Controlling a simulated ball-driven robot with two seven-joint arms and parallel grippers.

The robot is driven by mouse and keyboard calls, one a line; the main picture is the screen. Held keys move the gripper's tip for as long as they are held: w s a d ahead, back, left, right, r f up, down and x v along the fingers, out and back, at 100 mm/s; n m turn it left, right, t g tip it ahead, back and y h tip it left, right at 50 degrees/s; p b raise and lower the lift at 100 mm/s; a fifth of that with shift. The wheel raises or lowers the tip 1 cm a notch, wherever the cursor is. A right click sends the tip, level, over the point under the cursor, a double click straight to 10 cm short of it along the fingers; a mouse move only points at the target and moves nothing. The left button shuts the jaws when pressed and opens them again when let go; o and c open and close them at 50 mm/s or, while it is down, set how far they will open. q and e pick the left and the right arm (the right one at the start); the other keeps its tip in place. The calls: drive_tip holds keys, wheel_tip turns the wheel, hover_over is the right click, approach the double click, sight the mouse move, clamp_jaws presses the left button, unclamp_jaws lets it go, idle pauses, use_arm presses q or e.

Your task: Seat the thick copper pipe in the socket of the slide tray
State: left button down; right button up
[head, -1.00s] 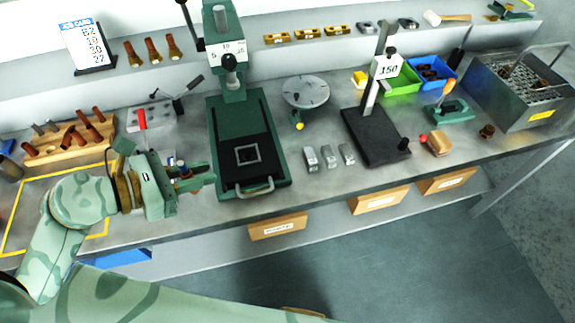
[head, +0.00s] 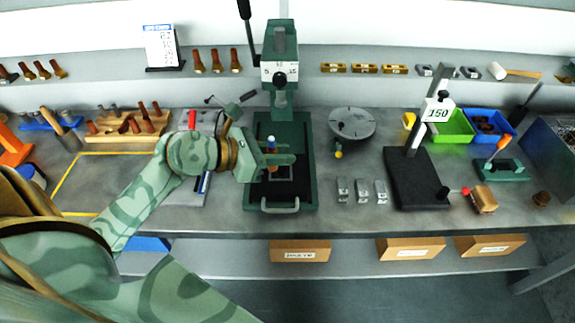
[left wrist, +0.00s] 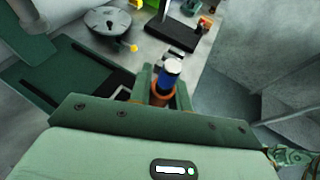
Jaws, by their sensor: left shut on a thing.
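My left gripper (head: 280,160) is shut on the thick copper pipe (head: 272,168), which stands about upright between the fingers. In the left wrist view the copper pipe (left wrist: 160,99) shows between the fingers with a blue band and a pale top above it. The slide tray (head: 300,196) is the dark plate with a front handle at the foot of the green press. Its square socket (head: 284,179) lies under the gripper and is partly hidden by it. The pipe appears above the tray; I cannot tell its height or whether it touches the socket. My right gripper does not show.
The green press (head: 281,60) rises behind the tray. A wooden rack (head: 128,128) with copper pieces stands at left. A round dial plate (head: 352,122), several metal blocks (head: 362,190) and a black-based stand (head: 415,180) are to the right. The bench front edge is clear.

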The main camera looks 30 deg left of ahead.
use_arm(q)
drive_tip(key=b, duration=0.2)
hover_over(286, 171)
wheel_tip(286, 171, down, 6)
drive_tip(key=shift+s+d, duration=0.1)
drive_tip(key=shift+d, duration=0.05)
drive_tip(key=shift+w+f+b, duration=0.2)
drive_tip(key=shift+f+b, duration=0.15)
drive_tip(key=shift+f, duration=1.35)
drive_tip(key=shift+f, duration=0.1)
drive_tip(key=c, duration=1.7)
unclamp_jaws()
drive_tip(key=shift+f, duration=0.1)
drive_tip(key=o, duration=0.4)
drive_tip(key=shift+r, duration=0.3)
drive_tip(key=v, duration=1.2)
drive_tip(key=shift+f+p, duration=0.2)
drive_tip(key=shift+p, duration=0.1)
